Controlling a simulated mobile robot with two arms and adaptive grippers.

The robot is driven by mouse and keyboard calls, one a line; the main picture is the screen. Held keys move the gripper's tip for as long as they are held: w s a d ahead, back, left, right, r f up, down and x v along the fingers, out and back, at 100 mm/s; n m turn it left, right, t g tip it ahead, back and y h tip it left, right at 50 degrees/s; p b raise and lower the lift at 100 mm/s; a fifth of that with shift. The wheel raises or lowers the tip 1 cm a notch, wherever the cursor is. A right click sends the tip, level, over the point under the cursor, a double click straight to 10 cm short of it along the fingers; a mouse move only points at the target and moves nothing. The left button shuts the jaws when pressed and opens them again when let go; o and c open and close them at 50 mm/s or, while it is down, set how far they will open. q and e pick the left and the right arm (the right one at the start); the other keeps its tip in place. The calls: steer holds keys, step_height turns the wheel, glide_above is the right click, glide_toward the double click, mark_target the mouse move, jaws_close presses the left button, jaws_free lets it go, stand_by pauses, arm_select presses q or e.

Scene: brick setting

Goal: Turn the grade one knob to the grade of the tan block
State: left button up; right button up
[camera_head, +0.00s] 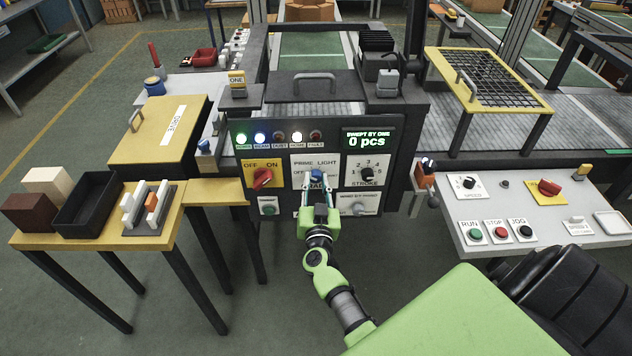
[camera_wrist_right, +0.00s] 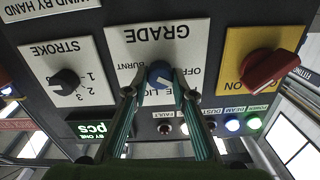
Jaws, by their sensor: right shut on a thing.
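The grade knob (camera_wrist_right: 159,74) is a blue dial on a white plate (camera_wrist_right: 193,40) marked GRADE, upside down in the right wrist view. The words OFF and BURNT show beside it; the other labels are partly covered. My right gripper (camera_head: 315,177) reaches the control panel from below, and it shows in the right wrist view (camera_wrist_right: 160,92) with its fingers on both sides of the knob, closed on it. I cannot tell clearly which label the knob points to. A pale cream to tan block (camera_head: 58,179) and a dark brown block (camera_head: 28,213) sit on the left table. My left gripper is out of view.
Beside the grade plate are a red OFF/ON knob (camera_head: 262,178) and a black STROKE knob (camera_head: 367,175). Lamps and a "0 pcs" display (camera_head: 367,141) are above. A black tray (camera_head: 88,206) stands on the left table. A button console (camera_head: 540,212) is at right.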

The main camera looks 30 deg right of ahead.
steer(key=m, duration=0.5)
steer(key=shift+m, duration=0.7)
steer(key=o, duration=1.1)
